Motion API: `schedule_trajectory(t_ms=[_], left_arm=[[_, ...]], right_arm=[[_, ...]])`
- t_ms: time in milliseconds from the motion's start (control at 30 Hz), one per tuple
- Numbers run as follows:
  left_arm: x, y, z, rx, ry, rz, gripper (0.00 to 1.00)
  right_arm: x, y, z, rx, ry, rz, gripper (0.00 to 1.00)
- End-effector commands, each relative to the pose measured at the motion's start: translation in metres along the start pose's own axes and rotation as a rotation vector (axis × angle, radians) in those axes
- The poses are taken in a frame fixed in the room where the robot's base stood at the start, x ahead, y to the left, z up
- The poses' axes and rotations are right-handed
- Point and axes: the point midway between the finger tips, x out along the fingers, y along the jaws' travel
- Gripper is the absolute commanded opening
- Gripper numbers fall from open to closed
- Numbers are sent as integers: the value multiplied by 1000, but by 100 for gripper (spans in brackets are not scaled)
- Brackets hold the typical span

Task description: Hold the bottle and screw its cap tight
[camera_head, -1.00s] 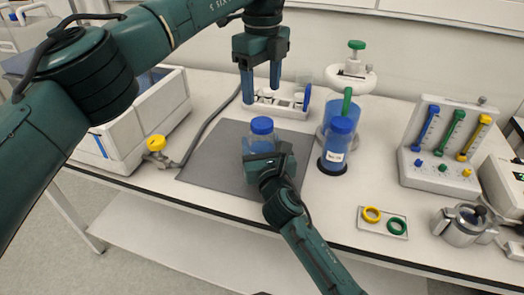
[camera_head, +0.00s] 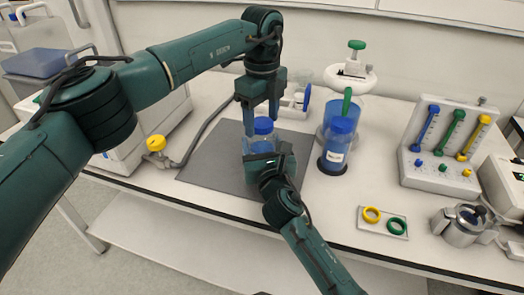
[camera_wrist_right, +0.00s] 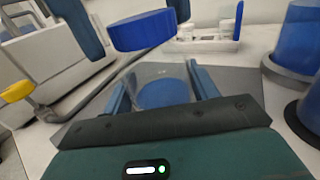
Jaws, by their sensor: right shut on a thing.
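A clear bottle (camera_head: 257,147) with blue liquid stands on the grey mat (camera_head: 215,172). It also shows in the wrist view (camera_wrist_right: 160,92), where its clear wall is hard to make out. Its blue cap (camera_head: 263,126) is on top; the wrist view shows the cap too (camera_wrist_right: 142,30). My right gripper (camera_head: 268,158) is shut on the bottle from the front, one finger on each side. My left gripper (camera_head: 261,118) points down from above, its fingers spread on either side of the cap.
A larger blue bottle (camera_head: 338,143) stands close to the right on a black base. A white rack (camera_head: 296,106) is behind the mat. A hose with a yellow knob (camera_head: 156,143) lies to the left. A plate with two rings (camera_head: 382,222) is at the front right.

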Motion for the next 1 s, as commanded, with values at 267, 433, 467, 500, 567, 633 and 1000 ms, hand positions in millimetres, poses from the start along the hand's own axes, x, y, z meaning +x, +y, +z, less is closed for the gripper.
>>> schedule_trajectory(t_ms=[267, 433, 467, 500, 567, 633, 1000], left_arm=[[0, 0, 0, 0, 0, 0, 39], [0, 0, 0, 0, 0, 0, 25], [0, 0, 0, 0, 0, 0, 23], [-1, 0, 0, 0, 0, 0, 19], [-1, 0, 0, 1, 0, 0, 18], [-1, 0, 0, 17, 0, 0, 18], [-1, 0, 0, 693, -1, 0, 18]], right_arm=[[0, 0, -1, 0, 2, 0, 0], [0, 0, -1, 0, 2, 0, 0], [0, 0, -1, 0, 2, 0, 0], [0, 0, -1, 0, 2, 0, 0], [0, 0, -1, 0, 2, 0, 0], [0, 0, -1, 0, 2, 0, 0], [0, 0, -1, 0, 2, 0, 0]])
